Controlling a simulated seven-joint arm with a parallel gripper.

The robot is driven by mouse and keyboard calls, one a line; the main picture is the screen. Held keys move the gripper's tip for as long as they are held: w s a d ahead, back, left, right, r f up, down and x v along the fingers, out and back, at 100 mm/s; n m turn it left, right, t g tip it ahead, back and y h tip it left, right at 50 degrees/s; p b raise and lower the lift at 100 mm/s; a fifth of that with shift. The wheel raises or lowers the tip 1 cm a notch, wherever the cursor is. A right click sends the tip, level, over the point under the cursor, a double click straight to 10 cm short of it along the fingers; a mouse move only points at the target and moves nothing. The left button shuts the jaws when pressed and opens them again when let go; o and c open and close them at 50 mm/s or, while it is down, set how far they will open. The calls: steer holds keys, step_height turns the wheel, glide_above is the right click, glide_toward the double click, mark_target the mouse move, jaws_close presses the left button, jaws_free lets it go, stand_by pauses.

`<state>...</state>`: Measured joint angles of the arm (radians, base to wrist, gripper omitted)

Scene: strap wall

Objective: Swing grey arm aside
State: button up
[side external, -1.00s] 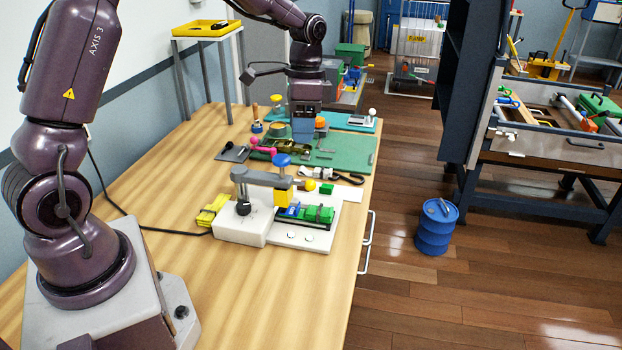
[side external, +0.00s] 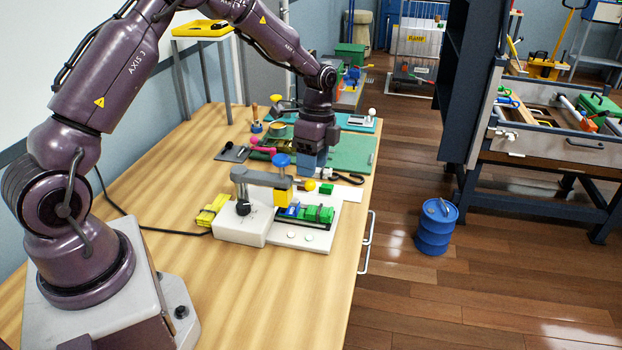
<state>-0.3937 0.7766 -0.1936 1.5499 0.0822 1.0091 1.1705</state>
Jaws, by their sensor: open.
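The grey arm (side external: 262,178) is a bar on a white fixture (side external: 238,228), reaching right from a grey post. It has a blue knob (side external: 281,160) on top and a yellow block (side external: 284,196) under its free end. It stands over green and blue blocks (side external: 318,214) on the fixture's right part. My gripper (side external: 311,168) is just behind and to the right of the blue knob, pointing down, apart from the arm as far as I can see. Its blue fingers are small here, and the gap between them is hard to make out.
A yellow ball (side external: 309,186) and a green block (side external: 326,188) sit close to my gripper. A green mat (side external: 352,153) with several small items lies behind. A yellow item (side external: 212,209) is left of the fixture. The front of the wooden table (side external: 270,300) is clear.

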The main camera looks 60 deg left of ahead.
steer(key=shift+s+d+f, duration=0.15)
steer(key=shift+s+f, duration=0.05)
steer(key=shift+f, duration=0.8)
steer(key=shift+s+d+f, duration=0.1)
steer(key=shift+s+f, duration=0.05)
steer(key=shift+f, duration=0.85)
jaws_close()
